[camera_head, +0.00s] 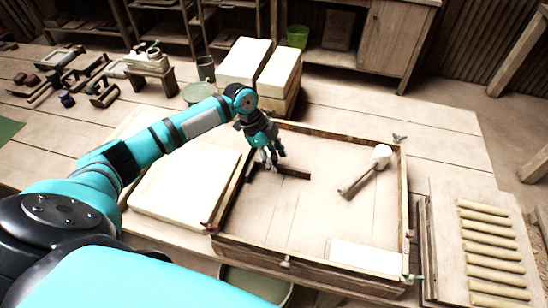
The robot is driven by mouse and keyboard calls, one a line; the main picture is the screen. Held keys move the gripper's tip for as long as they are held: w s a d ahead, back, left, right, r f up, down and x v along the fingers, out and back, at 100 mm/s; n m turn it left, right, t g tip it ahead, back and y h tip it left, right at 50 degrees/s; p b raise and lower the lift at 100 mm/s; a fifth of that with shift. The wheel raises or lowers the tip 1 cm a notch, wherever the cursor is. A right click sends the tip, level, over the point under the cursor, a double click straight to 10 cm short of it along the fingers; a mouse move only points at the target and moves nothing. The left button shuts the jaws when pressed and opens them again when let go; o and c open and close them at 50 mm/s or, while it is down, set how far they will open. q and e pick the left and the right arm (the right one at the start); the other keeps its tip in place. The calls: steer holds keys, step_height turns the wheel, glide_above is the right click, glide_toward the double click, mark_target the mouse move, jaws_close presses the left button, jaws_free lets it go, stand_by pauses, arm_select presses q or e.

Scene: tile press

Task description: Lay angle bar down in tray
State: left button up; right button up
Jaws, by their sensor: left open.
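The angle bar (292,171) is a dark L-shaped piece lying in the left part of the tray, near its left wall. The tray (403,205) is a wide, shallow wooden box with a raised rim, in the middle of the table. My left gripper (269,164) points down into the tray at the angle bar's corner. It is open, with its fingers right by the bar. Whether the fingers touch the bar cannot be told. The gripper hides part of the bar's corner. My right gripper is not in view.
A mallet with a white head (381,153) lies in the tray's right part, and a white slab (365,257) lies at its front. A pale board (185,190) is left of the tray. White blocks (245,62) stand behind it. Rolled rods (490,245) are at right. The tray's middle is clear.

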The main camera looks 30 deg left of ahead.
arm_select(q)
steer(key=v, duration=1.2)
